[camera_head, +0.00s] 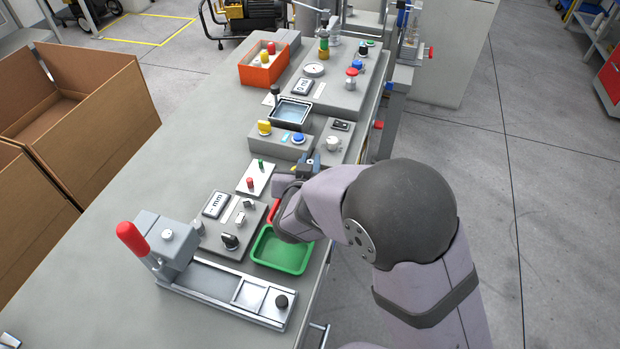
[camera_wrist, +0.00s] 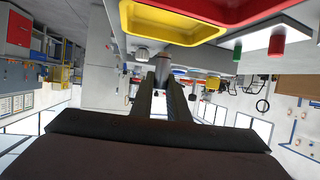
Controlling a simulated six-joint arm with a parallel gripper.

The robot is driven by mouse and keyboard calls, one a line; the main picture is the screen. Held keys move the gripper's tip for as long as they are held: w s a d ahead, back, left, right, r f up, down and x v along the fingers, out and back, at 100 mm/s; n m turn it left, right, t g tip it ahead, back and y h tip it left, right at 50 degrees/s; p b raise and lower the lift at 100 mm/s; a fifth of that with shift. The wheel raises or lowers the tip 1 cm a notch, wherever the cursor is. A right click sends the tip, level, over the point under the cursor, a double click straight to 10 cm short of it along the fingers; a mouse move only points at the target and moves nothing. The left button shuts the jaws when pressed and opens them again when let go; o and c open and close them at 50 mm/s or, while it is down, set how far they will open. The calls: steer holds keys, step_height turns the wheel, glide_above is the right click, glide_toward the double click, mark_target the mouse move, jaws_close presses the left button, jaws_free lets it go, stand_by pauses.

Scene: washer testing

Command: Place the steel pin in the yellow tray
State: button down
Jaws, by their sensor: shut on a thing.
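My gripper (camera_wrist: 163,78) points away from the wrist camera, its two dark fingers close together. It is shut on a small grey piece at the fingertips, which I take to be the steel pin; its outline is hard to make out. The yellow tray (camera_wrist: 160,27) shows at the top of the wrist view, with its near rim close to the fingertips in the picture. In the head view the gripper (camera_head: 300,166) is over the bench's right side, mostly behind my arm. I cannot make out the pin or the yellow tray there.
A red tray (camera_head: 274,209), partly hidden by my arm, and a green tray (camera_head: 282,252) stand nearby. A white plate (camera_head: 250,186) bears red and green pegs. Control boxes with knobs (camera_head: 333,144) stand beyond the gripper. A red-handled clamp fixture (camera_head: 165,240) is at front left.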

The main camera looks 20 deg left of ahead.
steer(key=shift+f, duration=2.6)
steer(key=shift+f, duration=0.15)
steer(key=c, duration=1.7)
jaws_free()
steer(key=shift+r, duration=0.25)
steer(key=v, duration=1.2)
steer(key=shift+f, duration=0.1)
